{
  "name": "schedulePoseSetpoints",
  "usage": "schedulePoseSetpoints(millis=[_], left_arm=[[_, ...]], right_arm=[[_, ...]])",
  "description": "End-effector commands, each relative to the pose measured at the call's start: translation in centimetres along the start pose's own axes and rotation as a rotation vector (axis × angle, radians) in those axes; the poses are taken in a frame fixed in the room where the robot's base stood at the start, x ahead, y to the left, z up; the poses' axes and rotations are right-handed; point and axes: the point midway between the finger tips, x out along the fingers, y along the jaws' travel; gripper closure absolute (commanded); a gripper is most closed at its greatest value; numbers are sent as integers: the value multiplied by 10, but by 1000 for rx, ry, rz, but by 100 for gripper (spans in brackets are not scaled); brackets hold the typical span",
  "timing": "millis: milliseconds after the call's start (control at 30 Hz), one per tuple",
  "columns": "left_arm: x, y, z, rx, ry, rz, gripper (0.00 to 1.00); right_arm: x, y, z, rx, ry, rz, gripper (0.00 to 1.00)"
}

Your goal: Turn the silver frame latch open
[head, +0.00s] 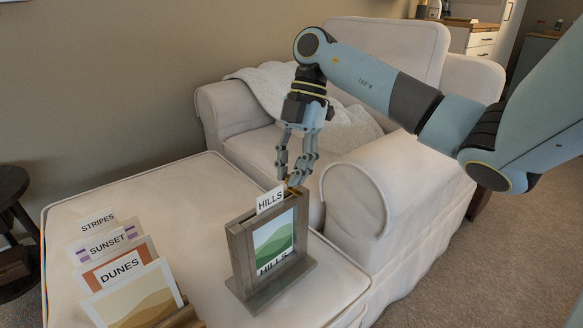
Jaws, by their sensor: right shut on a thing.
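A grey-brown picture frame (241,256) stands upright on the cream ottoman, holding a green hills picture labelled HILLS. A white HILLS tag (270,199) sticks up from its top edge. My right gripper (291,183) reaches down from above to the frame's top right corner. Its fingers are shut on a small part there, which looks like the frame latch, mostly hidden by the fingertips. A small yellowish bit shows just below them. I cannot tell how far the latch is turned. My left gripper is not in view.
A row of picture cards (127,267), labelled STRIPES, SUNSET and DUNES, stands in a wooden holder (183,318) at the front left. The cream ottoman (180,192) is clear behind them. A cream armchair (375,190) with a pale throw stands close behind and right.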

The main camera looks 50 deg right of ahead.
Motion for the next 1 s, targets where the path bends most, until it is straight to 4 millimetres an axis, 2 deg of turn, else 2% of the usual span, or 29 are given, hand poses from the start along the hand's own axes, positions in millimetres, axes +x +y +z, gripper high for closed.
schedulePoseSetpoints(millis=[167,367,433,700,900,1000], left_arm=[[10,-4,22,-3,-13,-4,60],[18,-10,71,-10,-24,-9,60],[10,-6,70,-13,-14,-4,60],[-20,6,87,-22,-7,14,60],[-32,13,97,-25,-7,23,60],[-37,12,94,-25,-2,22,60]], right_arm=[[-2,2,-2,-77,3,-30,100],[-6,3,-4,-211,4,-85,100],[-7,3,-5,-264,4,-106,100],[-6,5,-6,-498,3,-203,100],[-3,6,-5,-671,2,-277,100],[-2,6,-5,-753,2,-312,100]])
